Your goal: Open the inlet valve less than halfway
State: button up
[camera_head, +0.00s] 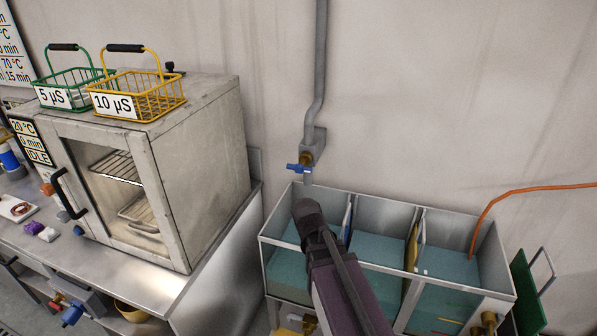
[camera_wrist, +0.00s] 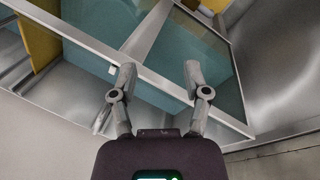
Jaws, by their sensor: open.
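The inlet valve is a brass tap with a blue handle (camera_head: 299,168), at the lower end of a grey pipe (camera_head: 318,70) on the wall, above the left compartment of the tank (camera_head: 383,210). In the head view the blue handle lies roughly crosswise to the pipe. My gripper (camera_wrist: 158,77) is open, with nothing between its fingers. In the wrist view it hangs over the tank's metal rim. In the head view my arm reaches up in front of the tank, its end just below the valve, apart from it in the picture. The valve does not show in the wrist view.
The tank has three compartments of blue-green liquid. An orange hose (camera_head: 510,192) runs into the right one. An oven (camera_head: 150,165) stands on the bench at left, with a green basket (camera_head: 62,84) and a yellow basket (camera_head: 150,100) on top. The wall right of the pipe is clear.

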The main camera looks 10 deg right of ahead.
jog(key=w+h, duration=0.1)
jog(key=w, duration=0.1)
jog(key=w+d+h+b, duration=0.1)
jog(key=w+h, duration=0.1)
jog(key=w+r+h, duration=0.1)
jog(key=w, duration=0.2)
jog(key=shift+d+t+h+b, duration=0.3)
jog(key=shift+d+h+b, duration=0.05)
jog(key=shift+h+b, duration=0.05)
jog(key=w+a+r+t+h+b, duration=0.1)
jog(key=w+r+h+b, duration=0.1)
jog(key=w+r+h, duration=0.35)
jog(key=t+h+b, duration=0.2)
jog(key=t+h, duration=0.1)
jog(key=h, duration=0.3)
send_near(298, 166)
jog(key=d, duration=0.3)
jog(key=shift+w+a+f+n, duration=0.25)
jog(key=shift+f+n, duration=0.05)
jog(key=shift+n, duration=0.1)
jog(key=shift+d, duration=0.1)
jog(key=shift+p+x, duration=0.3)
jog(key=shift+x, duration=3.45)
jog(key=shift+w, duration=0.1)
grip_shut()
